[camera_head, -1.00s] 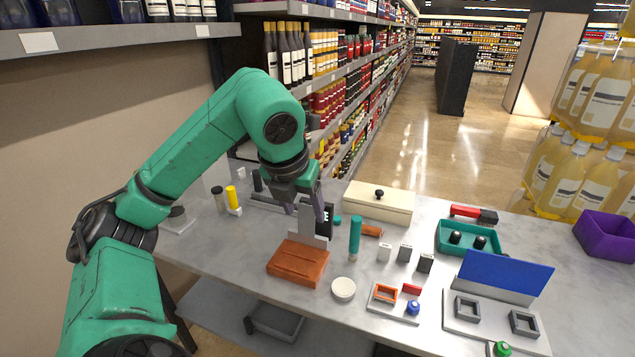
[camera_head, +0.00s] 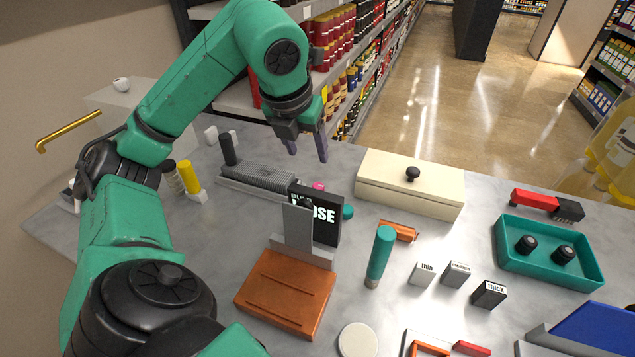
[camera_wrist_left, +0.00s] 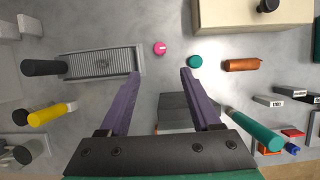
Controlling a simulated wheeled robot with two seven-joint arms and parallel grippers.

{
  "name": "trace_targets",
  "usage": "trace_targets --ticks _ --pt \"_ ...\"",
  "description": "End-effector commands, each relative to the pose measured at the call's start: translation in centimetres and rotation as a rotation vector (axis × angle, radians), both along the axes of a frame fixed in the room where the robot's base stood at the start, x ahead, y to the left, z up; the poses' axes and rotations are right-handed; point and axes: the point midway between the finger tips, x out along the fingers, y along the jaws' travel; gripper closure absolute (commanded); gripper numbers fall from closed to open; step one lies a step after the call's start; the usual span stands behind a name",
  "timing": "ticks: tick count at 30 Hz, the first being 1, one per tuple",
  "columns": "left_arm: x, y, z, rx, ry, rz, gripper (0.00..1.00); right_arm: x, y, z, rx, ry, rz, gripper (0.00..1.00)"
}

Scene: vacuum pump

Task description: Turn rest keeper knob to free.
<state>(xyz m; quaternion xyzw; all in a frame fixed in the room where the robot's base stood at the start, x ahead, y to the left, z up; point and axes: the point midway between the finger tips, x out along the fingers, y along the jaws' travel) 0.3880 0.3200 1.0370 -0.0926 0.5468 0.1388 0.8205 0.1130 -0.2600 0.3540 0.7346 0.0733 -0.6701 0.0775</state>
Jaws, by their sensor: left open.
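I cannot tell which part is the rest keeper knob, and no "free" mark can be read. A small pink round piece (camera_head: 318,187) shows partly behind a black sign (camera_head: 325,215) lettered "OSE"; it is clear in the wrist view (camera_wrist_left: 160,48). A teal round piece (camera_head: 347,211) sits right of it, also in the wrist view (camera_wrist_left: 194,61). My left gripper (camera_head: 308,154) is open and empty above the table, beyond the sign. In the wrist view its purple fingers (camera_wrist_left: 161,75) point toward the gap around the pink piece, apart from it. My right gripper is not in view.
A grey ribbed block (camera_head: 258,178) with a dark grip lies left of the pink piece. A cream box (camera_head: 410,190) stands right. A teal tray (camera_head: 550,270) is far right.

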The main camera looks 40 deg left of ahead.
Motion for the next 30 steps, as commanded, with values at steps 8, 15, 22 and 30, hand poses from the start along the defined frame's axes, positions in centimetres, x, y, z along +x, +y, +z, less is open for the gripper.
trace_targets --ticks 8,15,22,30 --pt "2.0 0.8 -5.9 0.000 0.008 0.001 0.36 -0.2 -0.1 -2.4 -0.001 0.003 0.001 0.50" --pt "4.2 1.5 -11.1 -0.002 0.006 0.001 0.36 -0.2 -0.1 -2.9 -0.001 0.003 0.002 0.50" --pt "5.1 1.8 -13.0 0.000 0.002 0.000 0.36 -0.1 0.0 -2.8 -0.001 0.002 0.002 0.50" --pt "5.1 1.8 -13.0 0.001 0.001 0.000 0.62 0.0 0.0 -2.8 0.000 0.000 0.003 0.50"
